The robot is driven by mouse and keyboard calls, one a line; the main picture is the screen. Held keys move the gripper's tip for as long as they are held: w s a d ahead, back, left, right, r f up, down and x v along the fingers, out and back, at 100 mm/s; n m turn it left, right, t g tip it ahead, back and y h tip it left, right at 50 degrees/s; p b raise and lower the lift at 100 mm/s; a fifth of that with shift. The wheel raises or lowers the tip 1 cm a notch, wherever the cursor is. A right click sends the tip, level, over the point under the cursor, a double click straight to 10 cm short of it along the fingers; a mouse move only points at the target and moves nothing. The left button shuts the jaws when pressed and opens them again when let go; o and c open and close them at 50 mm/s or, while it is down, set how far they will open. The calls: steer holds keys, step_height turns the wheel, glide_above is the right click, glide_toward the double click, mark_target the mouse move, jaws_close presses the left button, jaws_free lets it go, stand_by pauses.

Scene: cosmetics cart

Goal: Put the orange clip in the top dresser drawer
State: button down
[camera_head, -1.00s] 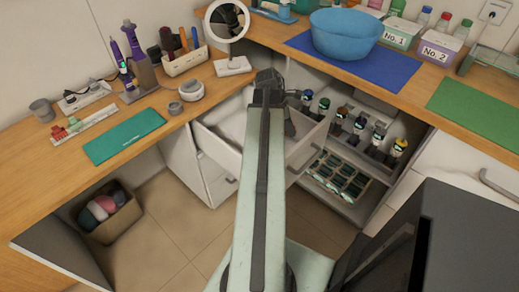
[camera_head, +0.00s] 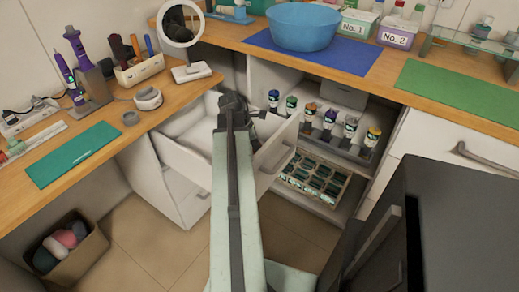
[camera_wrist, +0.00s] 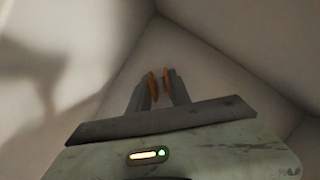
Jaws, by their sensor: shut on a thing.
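The orange clip (camera_wrist: 153,86) shows as two thin orange strips at my fingertips in the wrist view. My gripper (camera_wrist: 160,88) is shut on it. Pale walls and a corner of the open white drawer (camera_wrist: 225,60) surround it in the wrist view. In the head view the pulled-out top drawer (camera_head: 276,155) sits under the counter corner. My gripper (camera_head: 240,112) is over or inside that drawer, and my arm hides part of it. The clip is hidden in the head view. I cannot tell how far it is above the drawer floor.
A round mirror (camera_head: 181,28) stands on the counter behind the drawer. A blue bowl (camera_head: 303,27) sits on a blue mat. Several bottles (camera_head: 328,122) and a compartment tray (camera_head: 312,177) fill the open shelves at right. A box of coloured balls (camera_head: 78,260) is at lower left.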

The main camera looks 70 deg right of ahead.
steer(key=shift+f, duration=0.25)
steer(key=c, duration=1.2)
jaws_free()
steer(key=shift+r, duration=0.1)
steer(key=shift+r, duration=0.1)
steer(key=shift+r, duration=0.2)
steer(key=p+v, duration=1.1)
steer(key=shift+w+a+r, duration=0.1)
steer(key=shift+w+r, duration=0.05)
steer(key=shift+r, duration=0.2)
